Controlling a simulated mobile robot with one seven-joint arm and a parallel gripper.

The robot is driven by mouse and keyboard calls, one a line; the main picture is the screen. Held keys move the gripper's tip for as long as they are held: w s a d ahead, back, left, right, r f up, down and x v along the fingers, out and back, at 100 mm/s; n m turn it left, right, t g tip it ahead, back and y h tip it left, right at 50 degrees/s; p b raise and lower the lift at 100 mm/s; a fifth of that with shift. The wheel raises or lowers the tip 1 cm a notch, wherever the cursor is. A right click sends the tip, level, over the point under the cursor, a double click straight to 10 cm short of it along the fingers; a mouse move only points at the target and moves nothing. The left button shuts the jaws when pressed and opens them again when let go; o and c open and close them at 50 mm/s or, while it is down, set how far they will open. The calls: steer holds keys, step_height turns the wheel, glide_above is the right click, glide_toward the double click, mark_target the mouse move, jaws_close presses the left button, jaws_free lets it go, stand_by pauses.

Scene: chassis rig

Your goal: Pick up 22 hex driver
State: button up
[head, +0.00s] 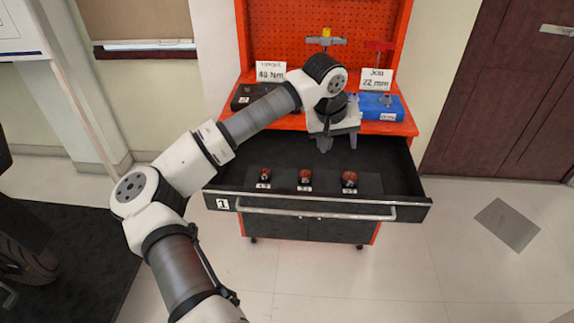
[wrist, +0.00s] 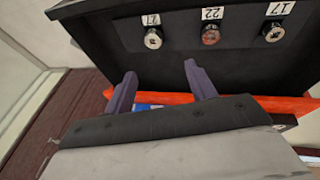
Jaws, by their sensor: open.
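The 22 hex driver (head: 306,176) stands in the open drawer, the middle one of three short dark pieces with reddish tops. In the wrist view it (wrist: 210,35) sits beside an upside-down label reading 22. My gripper (head: 325,146) is over the back part of the drawer, behind the row in the head view. In the wrist view my gripper (wrist: 160,70) has its two fingers apart with nothing between them. The fingers are apart from the 22 piece. The lower part of the gripper is small and partly unclear in the head view.
The 17 piece (head: 265,174) and the larger piece (head: 350,179) flank it closely. The drawer front (head: 300,207) has a long handle. On the orange cart top stand a blue box (head: 383,106), a dark case (head: 243,98) and label cards.

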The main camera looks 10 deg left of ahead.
steer(key=w+a+f+y, duration=0.2)
steer(key=a+f+y, duration=0.1)
steer(key=a, duration=0.4)
steer(key=p, duration=0.1)
glide_above(306, 172)
steer(key=s, duration=0.2)
step_height(306, 172, down, 7)
steer(key=shift+m, duration=0.3)
steer(key=shift+s+p+x, duration=0.2)
steer(key=shift+p+x, duration=0.35)
steer(key=shift+x, duration=0.9)
steer(key=shift+s+p+x, duration=0.2)
steer(key=shift+p+x, duration=0.35)
steer(key=shift+x, duration=0.9)
steer(key=c, duration=1.1)
